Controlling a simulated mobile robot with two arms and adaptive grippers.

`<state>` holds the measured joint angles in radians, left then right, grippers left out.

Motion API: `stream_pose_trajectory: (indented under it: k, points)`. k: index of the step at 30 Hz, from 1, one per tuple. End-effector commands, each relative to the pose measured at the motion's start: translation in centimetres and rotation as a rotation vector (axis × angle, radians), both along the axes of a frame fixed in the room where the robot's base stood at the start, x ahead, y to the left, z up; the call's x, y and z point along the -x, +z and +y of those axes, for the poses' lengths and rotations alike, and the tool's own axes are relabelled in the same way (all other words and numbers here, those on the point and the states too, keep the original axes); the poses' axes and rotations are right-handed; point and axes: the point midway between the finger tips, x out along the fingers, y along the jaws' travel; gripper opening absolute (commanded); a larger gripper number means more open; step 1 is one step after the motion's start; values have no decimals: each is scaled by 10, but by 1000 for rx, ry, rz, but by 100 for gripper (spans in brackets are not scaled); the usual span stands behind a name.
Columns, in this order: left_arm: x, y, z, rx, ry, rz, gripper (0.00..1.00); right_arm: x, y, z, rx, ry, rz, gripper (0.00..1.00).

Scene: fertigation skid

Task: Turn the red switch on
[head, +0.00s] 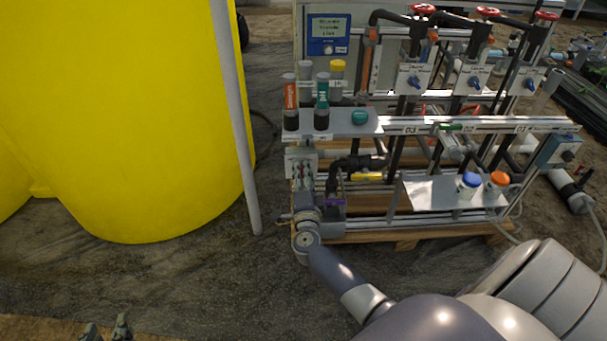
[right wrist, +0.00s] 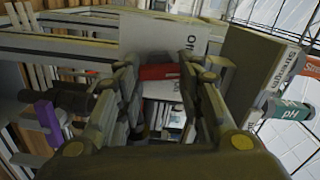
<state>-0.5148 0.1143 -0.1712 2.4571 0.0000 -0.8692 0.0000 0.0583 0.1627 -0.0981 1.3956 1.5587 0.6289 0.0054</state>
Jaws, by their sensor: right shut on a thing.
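The red switch (right wrist: 158,72) shows in the right wrist view as a short red bar on a pale panel (right wrist: 165,38) with dark lettering. My right gripper (right wrist: 160,70) has a finger on each side of it and is shut on it. In the head view my right gripper (head: 303,172) is at the small grey box at the left end of the skid, below the shelf, and hides the switch there. Two dark fingertips of my left gripper (head: 106,331) show at the bottom left edge, apart and empty, far from the skid.
A shelf (head: 350,122) with marker-like bottles (head: 322,100) stands just above the right gripper. A black pipe (head: 358,162) and a purple part (head: 334,202) lie close to its right. A large yellow tank (head: 130,120) and a grey pole (head: 238,130) stand left. The floor in front is clear.

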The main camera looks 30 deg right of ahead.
Motion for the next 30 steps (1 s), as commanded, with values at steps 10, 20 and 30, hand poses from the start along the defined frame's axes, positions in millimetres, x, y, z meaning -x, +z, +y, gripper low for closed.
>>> stream_pose_trajectory:
  k: [10, 20, 30]
  points:
    - [-18, 27, -9, 37, -11, -159, 35, 1, -6, 0, -285, -3, -170, 11]
    - [-34, 76, -20, 100, -28, -412, 35, 1, -8, 1, -550, -3, -332, 11]
    - [-35, 126, -27, 163, -42, -658, 35, 1, -9, 1, -760, -3, -461, 11]
